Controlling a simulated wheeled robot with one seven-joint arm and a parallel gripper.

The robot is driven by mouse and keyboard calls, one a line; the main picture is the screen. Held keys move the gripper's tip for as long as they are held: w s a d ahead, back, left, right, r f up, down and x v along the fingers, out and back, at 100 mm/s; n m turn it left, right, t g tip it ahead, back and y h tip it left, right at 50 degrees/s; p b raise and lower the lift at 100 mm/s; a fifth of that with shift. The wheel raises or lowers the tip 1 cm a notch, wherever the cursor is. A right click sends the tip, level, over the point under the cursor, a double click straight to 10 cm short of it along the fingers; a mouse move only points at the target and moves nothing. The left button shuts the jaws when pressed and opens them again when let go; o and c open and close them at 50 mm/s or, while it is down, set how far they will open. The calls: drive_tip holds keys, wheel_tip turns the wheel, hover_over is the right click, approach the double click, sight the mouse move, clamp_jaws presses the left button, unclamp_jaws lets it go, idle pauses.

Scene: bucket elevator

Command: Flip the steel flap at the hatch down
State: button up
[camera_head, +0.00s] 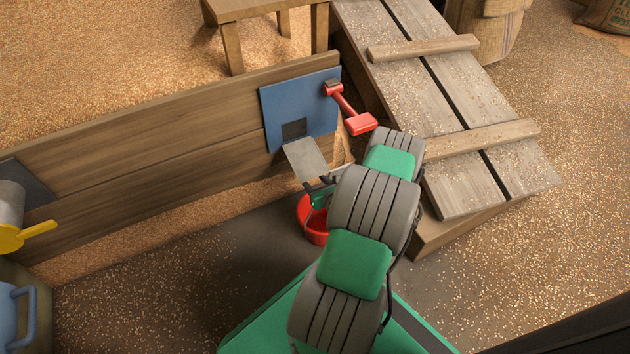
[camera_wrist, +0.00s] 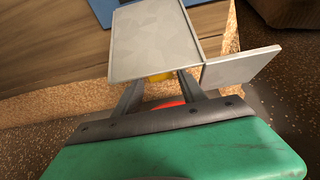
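The steel flap (camera_head: 306,159) is a flat grey plate at the dark square hatch opening (camera_head: 294,129) in the blue panel (camera_head: 279,104). It sticks out from the panel and slopes toward my arm. In the wrist view the flap (camera_wrist: 152,38) fills the upper middle, across my fingers. My gripper (camera_head: 318,186) is at the flap's outer edge. In the wrist view its two fingers (camera_wrist: 160,86) slant inward and pass behind the flap's near edge. The fingertips are hidden there, so I cannot tell how far apart they are or whether they touch the flap.
A red bucket (camera_head: 313,222) stands below the gripper, partly hidden. A red-handled lever (camera_head: 347,106) is on the panel's right. A wooden ramp (camera_head: 455,195) rises at right. A second grey plate (camera_wrist: 240,67) shows right of the flap. The floor at lower left has free room.

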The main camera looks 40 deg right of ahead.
drive_tip(key=shift+o, duration=0.8)
drive_tip(key=shift+w+r, duration=0.1)
drive_tip(key=p+v, duration=0.3)
drive_tip(key=v, duration=0.4)
drive_tip(key=shift+s+a+r, duration=0.1)
drive_tip(key=shift+s+a, duration=0.05)
drive_tip(key=shift+s, duration=0.25)
